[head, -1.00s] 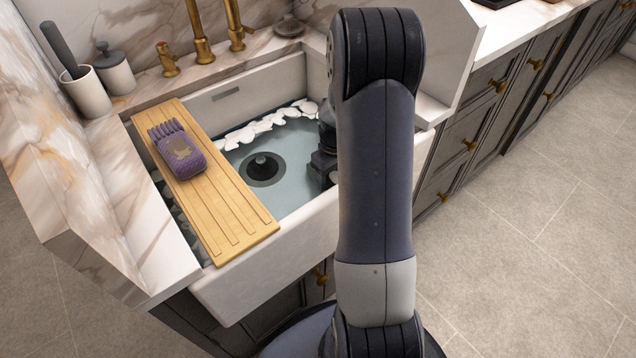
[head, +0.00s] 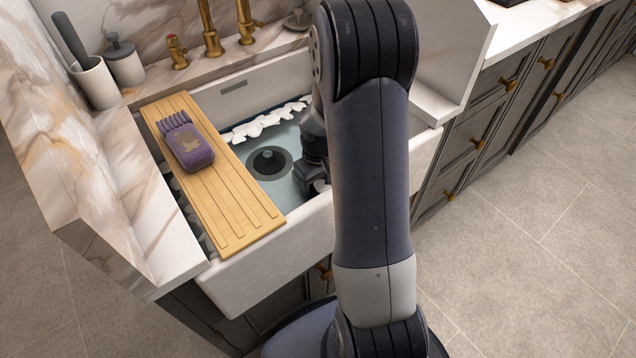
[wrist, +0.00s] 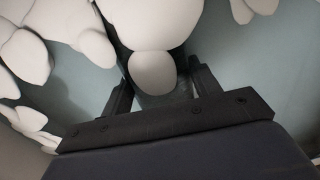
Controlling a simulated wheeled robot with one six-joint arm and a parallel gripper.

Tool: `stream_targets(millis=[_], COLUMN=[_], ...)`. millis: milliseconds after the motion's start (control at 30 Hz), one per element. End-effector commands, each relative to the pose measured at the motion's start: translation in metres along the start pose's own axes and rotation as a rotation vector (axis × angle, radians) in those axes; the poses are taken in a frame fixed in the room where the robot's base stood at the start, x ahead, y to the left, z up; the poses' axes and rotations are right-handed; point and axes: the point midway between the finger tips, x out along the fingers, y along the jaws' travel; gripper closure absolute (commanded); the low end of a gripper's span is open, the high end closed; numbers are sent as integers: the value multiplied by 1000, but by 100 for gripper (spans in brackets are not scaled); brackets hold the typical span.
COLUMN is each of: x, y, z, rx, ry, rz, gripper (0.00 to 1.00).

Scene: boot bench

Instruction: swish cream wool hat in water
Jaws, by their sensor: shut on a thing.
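My gripper (head: 314,182) is down inside the white sink (head: 262,298), to the right of the dark drain (head: 269,163), with its lower end partly hidden by my arm. In the wrist view, my gripper (wrist: 160,78) has a finger on each side of a smooth pale rounded thing, the cream wool hat (wrist: 153,72), and is shut on it. The hat cannot be made out in the head view. Blue-grey water (head: 240,152) covers the sink floor.
White foam-like lumps (head: 268,119) float along the sink's back; they also show in the wrist view (wrist: 24,55). A wooden board (head: 232,205) bridges the sink's left side, with a purple knitted item (head: 188,146) on it. Brass taps (head: 211,40) stand behind.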

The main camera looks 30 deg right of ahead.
Motion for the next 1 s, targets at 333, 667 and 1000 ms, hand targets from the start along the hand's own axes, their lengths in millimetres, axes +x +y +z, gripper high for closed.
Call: stream_targets(millis=[333,667,1000], x=[-1,0,0], y=[70,66,-1], z=[0,0,0], rx=[5,-5,-5], ry=[1,0,1], rz=[1,0,0], gripper=[64,64,64])
